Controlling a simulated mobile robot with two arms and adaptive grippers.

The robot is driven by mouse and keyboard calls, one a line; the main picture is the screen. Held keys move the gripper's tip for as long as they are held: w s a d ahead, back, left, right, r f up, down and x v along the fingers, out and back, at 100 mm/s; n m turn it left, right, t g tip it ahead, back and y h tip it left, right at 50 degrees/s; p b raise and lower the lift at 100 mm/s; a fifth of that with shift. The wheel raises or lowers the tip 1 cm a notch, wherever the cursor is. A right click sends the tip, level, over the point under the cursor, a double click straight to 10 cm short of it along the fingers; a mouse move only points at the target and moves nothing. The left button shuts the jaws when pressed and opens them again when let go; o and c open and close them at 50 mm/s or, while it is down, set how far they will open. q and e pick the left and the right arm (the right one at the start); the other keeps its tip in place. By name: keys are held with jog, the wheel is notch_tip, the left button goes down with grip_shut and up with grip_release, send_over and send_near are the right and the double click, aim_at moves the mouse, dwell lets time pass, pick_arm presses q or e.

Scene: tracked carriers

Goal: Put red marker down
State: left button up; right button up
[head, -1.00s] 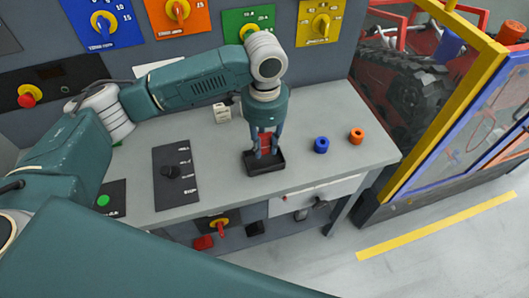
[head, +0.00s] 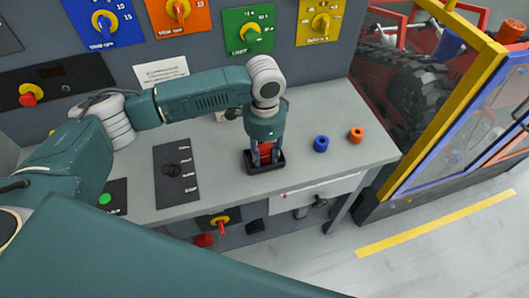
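The red marker (head: 266,150) shows between the fingers of my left gripper (head: 266,158). My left gripper points straight down over a small black tray (head: 278,166) on the grey bench. Its fingertips and the marker's lower part are down inside the tray. The fingers look shut on the marker. Whether the marker touches the tray's floor is hidden. My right gripper is not in view.
Coloured dial panels line the back wall.

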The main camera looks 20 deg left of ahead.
aim_at(264, 148)
pick_arm(q)
jog(key=shift+r, duration=0.1)
notch_tip(264, 148, up, 12)
jog(key=shift+r+b, duration=0.1)
jog(key=shift+b, duration=0.9)
